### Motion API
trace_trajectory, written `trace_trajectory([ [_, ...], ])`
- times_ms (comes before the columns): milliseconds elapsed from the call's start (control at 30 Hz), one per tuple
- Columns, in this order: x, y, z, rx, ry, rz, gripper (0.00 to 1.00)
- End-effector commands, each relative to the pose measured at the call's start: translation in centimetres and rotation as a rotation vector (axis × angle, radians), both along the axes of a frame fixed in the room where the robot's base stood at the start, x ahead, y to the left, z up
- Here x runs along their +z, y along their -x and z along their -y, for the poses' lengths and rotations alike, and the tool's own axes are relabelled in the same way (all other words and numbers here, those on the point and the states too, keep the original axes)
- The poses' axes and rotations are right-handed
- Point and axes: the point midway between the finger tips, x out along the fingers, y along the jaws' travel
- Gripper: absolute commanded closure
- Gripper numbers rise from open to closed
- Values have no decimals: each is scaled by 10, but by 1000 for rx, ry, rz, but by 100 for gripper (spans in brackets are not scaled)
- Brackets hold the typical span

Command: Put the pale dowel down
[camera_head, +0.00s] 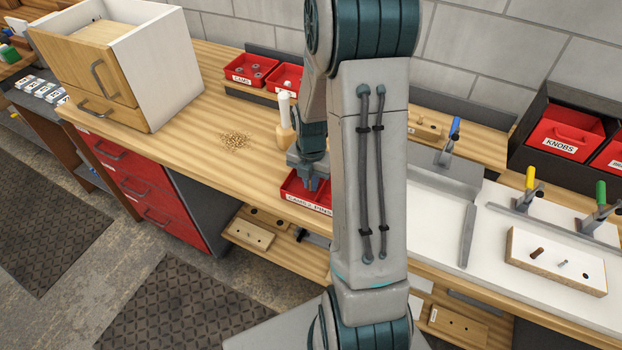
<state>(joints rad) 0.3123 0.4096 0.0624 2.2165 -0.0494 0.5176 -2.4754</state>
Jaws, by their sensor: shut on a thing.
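My gripper (311,183) points down at the red tray (291,190) near the front edge of the wooden bench. Its fingertips are at or just above the tray's opening; I cannot tell how deep they reach. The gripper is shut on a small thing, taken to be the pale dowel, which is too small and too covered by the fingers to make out. The tray's label reads roughly "CAMS & PINS", and my arm hides its right side. A pale board (556,262) on the white work surface at right holds a brown dowel (537,252) and a small grey pin (563,263).
A wood-fronted cabinet (160,70) stands at the left of the bench. A glue bottle (284,120) stands behind my gripper. A pile of small pale bits (235,142) lies on bare bench (195,160). Clamps with yellow (530,178) and green handles stand at right.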

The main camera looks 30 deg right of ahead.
Motion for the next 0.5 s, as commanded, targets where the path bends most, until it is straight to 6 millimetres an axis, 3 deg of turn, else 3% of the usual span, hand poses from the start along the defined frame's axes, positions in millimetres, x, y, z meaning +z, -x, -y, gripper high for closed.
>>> trace_trajectory([
  [233, -4, 0, 0, 0, 0, 0, 100],
  [300, -3, 0, 0, 0, 1, 1, 82],
  [500, -3, 0, 0, 0, 1, 1, 82],
])
